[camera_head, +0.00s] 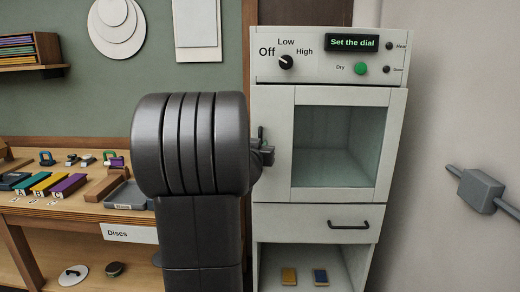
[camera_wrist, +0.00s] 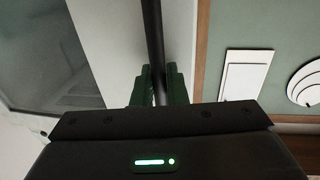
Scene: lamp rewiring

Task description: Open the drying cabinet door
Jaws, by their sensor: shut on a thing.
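The drying cabinet (camera_head: 262,225) stands right of centre in the head view. Its pale door (camera_head: 308,192) with a glass window looks closed, flush with the cabinet front. The dark door handle (camera_head: 261,133) is at the door's left edge, mostly hidden by my arm and gripper. My gripper (camera_head: 264,152) is at this handle. In the wrist view the fingers (camera_wrist: 160,88) are shut on the dark bar of the handle (camera_wrist: 153,35), with the door's pale face and glass (camera_wrist: 50,60) on the left.
Above the door are a dial (camera_head: 286,62), a green button (camera_head: 361,69) and a display reading "Set the dial" (camera_head: 352,43). A drawer (camera_head: 290,222) and an open shelf holding two small blocks are below. A workbench (camera_head: 70,212) stands left. A grey lever box (camera_head: 481,190) is on the right wall.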

